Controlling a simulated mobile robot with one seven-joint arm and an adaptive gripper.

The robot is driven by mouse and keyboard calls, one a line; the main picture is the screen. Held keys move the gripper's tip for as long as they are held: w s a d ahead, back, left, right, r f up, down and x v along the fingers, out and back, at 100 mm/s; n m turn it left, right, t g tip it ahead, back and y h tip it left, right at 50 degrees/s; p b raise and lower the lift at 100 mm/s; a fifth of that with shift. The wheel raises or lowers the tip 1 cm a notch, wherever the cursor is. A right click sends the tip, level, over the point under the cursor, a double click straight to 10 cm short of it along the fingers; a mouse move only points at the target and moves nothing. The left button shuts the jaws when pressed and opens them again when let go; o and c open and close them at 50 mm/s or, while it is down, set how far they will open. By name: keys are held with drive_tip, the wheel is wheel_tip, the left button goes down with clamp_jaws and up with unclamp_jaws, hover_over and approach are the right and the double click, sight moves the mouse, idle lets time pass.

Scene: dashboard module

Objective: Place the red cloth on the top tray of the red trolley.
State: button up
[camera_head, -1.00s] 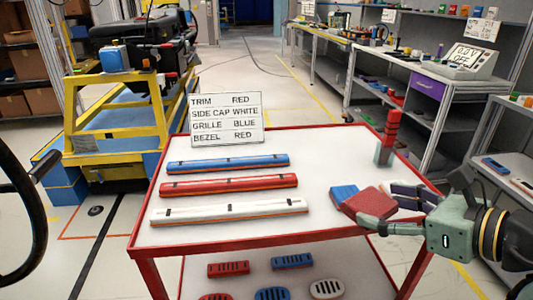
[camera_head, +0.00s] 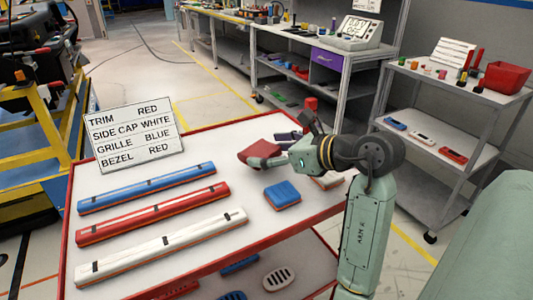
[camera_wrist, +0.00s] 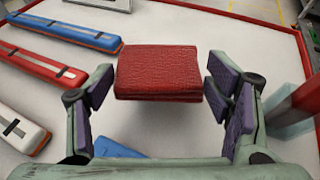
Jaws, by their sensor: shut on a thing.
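The red cloth (camera_head: 258,152) is a folded, textured red pad. My gripper (camera_head: 283,150) is shut on it above the top tray (camera_head: 215,147) of the red-rimmed trolley, toward its far right part. In the wrist view the cloth (camera_wrist: 157,72) lies between the purple finger pads, with white tray surface around it. Whether its underside touches the tray is hard to tell. A folded blue cloth (camera_head: 282,195) lies on the tray nearer to me, with a pale one (camera_head: 328,181) partly hidden behind my arm.
Blue (camera_head: 150,190), red (camera_head: 155,213) and white (camera_head: 165,245) trims lie on the tray's left, with a sign (camera_head: 133,131) behind them. A shelf cart with a red bin (camera_head: 502,77) stands right.

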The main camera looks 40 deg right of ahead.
drive_tip(key=shift+w+d, duration=0.35)
drive_tip(key=shift+w, duration=0.5)
drive_tip(key=shift+f+p, duration=0.7)
drive_tip(key=shift+f, duration=1.15)
drive_tip(key=shift+f, duration=0.15)
drive_tip(key=o, duration=1.1)
drive_tip(key=shift+c, duration=0.2)
drive_tip(key=b+v, duration=0.3)
drive_tip(key=v, duration=0.9)
